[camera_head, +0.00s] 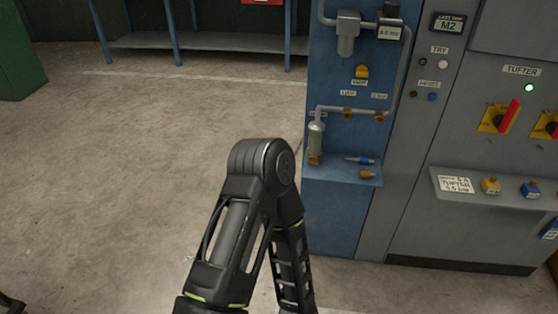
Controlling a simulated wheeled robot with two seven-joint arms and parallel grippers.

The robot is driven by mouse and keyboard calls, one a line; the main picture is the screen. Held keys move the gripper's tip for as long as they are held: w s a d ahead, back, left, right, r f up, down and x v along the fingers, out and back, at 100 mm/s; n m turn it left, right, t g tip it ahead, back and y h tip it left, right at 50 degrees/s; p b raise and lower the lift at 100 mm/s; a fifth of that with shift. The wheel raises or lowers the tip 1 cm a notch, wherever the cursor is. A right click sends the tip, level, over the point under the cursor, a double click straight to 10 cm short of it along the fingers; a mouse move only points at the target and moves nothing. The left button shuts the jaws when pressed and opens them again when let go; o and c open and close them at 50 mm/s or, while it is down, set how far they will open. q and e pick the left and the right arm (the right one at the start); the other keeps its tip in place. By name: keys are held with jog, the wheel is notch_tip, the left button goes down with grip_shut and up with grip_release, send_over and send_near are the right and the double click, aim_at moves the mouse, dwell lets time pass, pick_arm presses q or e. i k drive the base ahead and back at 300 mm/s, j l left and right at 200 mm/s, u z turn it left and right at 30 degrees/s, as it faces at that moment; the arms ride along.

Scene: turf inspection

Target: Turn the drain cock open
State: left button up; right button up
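A blue panel (334,222) carries grey air pipework. A small upright cylinder (316,138) hangs at its lower left, with a brass fitting (314,158) at its bottom end that looks like the drain cock. Its handle is too small to tell open from closed. More brass fittings sit on the pipe, one at the middle (347,113) and one at the right (379,116). The labels near them are too small to read surely. A black arm of mine, bent at its joint, stands left of the panel. Neither gripper shows.
A blue shelf (345,178) juts out below the cylinder, with a blue-handled item (360,160) and a brass piece (367,174). A grey cabinet (410,185) with red-handled switches (508,115) stands right. The floor (130,160) at left is clear.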

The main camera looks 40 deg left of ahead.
aim_at(313, 159)
jog(key=u, duration=0.95)
